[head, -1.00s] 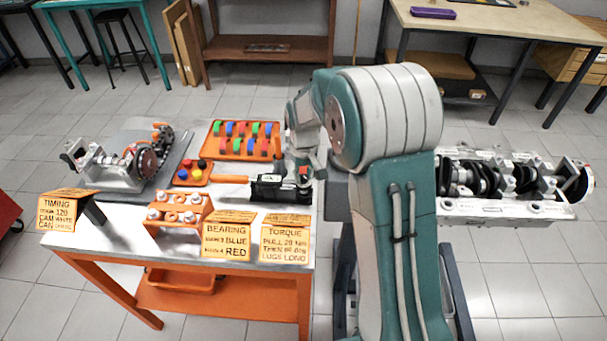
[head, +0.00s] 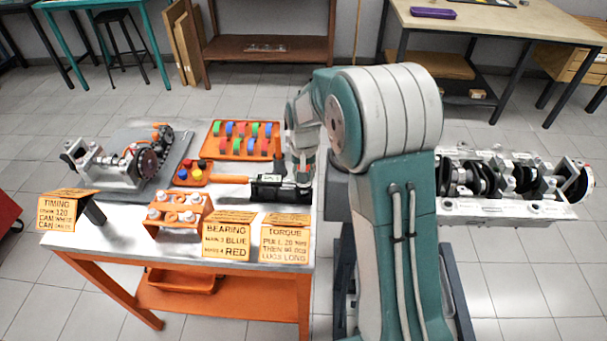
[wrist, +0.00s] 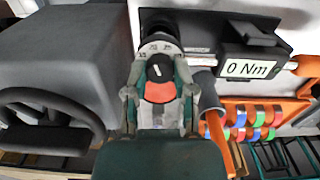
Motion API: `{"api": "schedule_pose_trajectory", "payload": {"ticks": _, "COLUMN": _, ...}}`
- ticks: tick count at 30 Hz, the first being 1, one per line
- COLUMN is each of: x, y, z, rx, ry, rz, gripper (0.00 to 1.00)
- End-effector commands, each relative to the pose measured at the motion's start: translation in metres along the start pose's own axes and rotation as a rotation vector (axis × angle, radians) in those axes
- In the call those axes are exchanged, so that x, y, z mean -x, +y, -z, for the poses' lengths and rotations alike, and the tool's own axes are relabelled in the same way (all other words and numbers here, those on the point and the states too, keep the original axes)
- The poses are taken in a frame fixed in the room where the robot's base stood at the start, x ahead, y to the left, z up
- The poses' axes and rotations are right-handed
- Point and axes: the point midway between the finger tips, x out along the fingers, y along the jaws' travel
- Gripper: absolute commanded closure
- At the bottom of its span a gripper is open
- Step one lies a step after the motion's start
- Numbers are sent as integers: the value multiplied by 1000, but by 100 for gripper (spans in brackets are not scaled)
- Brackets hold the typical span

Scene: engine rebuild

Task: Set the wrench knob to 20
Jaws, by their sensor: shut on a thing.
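The torque wrench lies on the orange-legged table in the head view, with a black body (head: 272,190) and an orange handle (head: 228,180). Its display (wrist: 252,68) reads "0 Nm" in the wrist view. The knob (wrist: 157,70) is dark with a short white pointer mark, beside a pale marked ring (wrist: 160,48); a red patch shows just below it. My gripper (wrist: 159,82) is shut on the knob, one finger on each side. In the head view my gripper (head: 303,178) is at the wrench's right end, and the knob is hidden there.
An orange tray (head: 210,153) of coloured pieces lies behind the wrench. An orange block rack (head: 178,228) and yellow sign cards (head: 285,243) stand in front. A metal assembly (head: 105,172) is at the left. An engine block (head: 505,209) stands right of my arm.

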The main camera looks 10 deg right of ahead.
Motion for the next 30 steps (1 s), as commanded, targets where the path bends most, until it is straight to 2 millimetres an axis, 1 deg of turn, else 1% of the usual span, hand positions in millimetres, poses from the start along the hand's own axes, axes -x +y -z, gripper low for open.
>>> {"api": "schedule_pose_trajectory", "payload": {"ticks": 8, "x": -2, "y": 0, "z": -2, "rx": 0, "ry": -6, "rz": -1, "gripper": 100}}
{"api": "schedule_pose_trajectory", "payload": {"ticks": 9, "x": -2, "y": 0, "z": -2, "rx": 1, "ry": -6, "rz": -1, "gripper": 53}}
{"api": "schedule_pose_trajectory", "payload": {"ticks": 10, "x": -2, "y": 0, "z": -2, "rx": 1, "ry": -6, "rz": -1, "gripper": 40}}
{"api": "schedule_pose_trajectory", "payload": {"ticks": 11, "x": -2, "y": 0, "z": -2, "rx": 1, "ry": -6, "rz": -1, "gripper": 31}}
{"api": "schedule_pose_trajectory", "payload": {"ticks": 23, "x": 1, "y": 0, "z": -1, "rx": 1, "ry": -1, "rz": 0, "gripper": 31}}
{"api": "schedule_pose_trajectory", "payload": {"ticks": 26, "x": 10, "y": 0, "z": 0, "rx": 1, "ry": 2, "rz": 1, "gripper": 31}}
{"api": "schedule_pose_trajectory", "payload": {"ticks": 30, "x": 36, "y": 0, "z": 0, "rx": 1, "ry": 3, "rz": 1, "gripper": 31}}
